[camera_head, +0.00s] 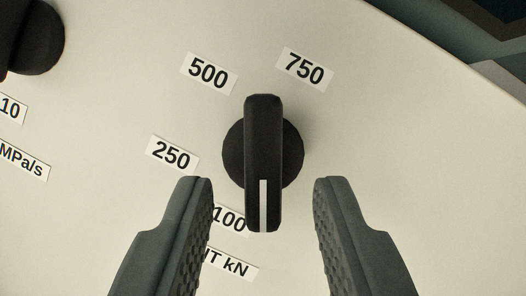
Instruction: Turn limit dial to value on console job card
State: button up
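The limit dial (263,150) is a round black knob with a raised bar that stands upright in the picture. A white line (263,205) marks its lower end and points down, just right of the "100" label (229,217). The other labels read "250" (171,155), "500" (208,73) and "750" (304,69). A partly hidden label ending in "kN" (233,263) lies below. My gripper (263,184) is open, with one finger on each side of the bar's lower part and a gap on both sides. No job card is in view.
Another black knob (33,38) sits at the upper left, cut off by the frame. Labels "10" (10,108) and "MPa/s" (22,158) lie below it. The pale panel (430,150) is bare to the right. Its edge runs across the upper right corner.

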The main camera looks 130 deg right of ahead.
jog(key=shift+w+a+f, duration=0.1)
jog(key=shift+w+f, duration=0.05)
jog(key=shift+f, duration=0.3)
grip_shut()
jog(key=shift+n, duration=0.3)
jog(key=n, duration=0.1)
jog(key=n+g, duration=0.1)
jog(key=n, duration=0.1)
jog(key=shift+w+d+y, duration=0.2)
jog(key=shift+w+y, duration=0.1)
jog(key=shift+y, duration=0.1)
jog(key=shift+w+n+g, duration=0.15)
jog(key=shift+n+g, duration=0.45)
jog(key=shift+n, duration=0.8)
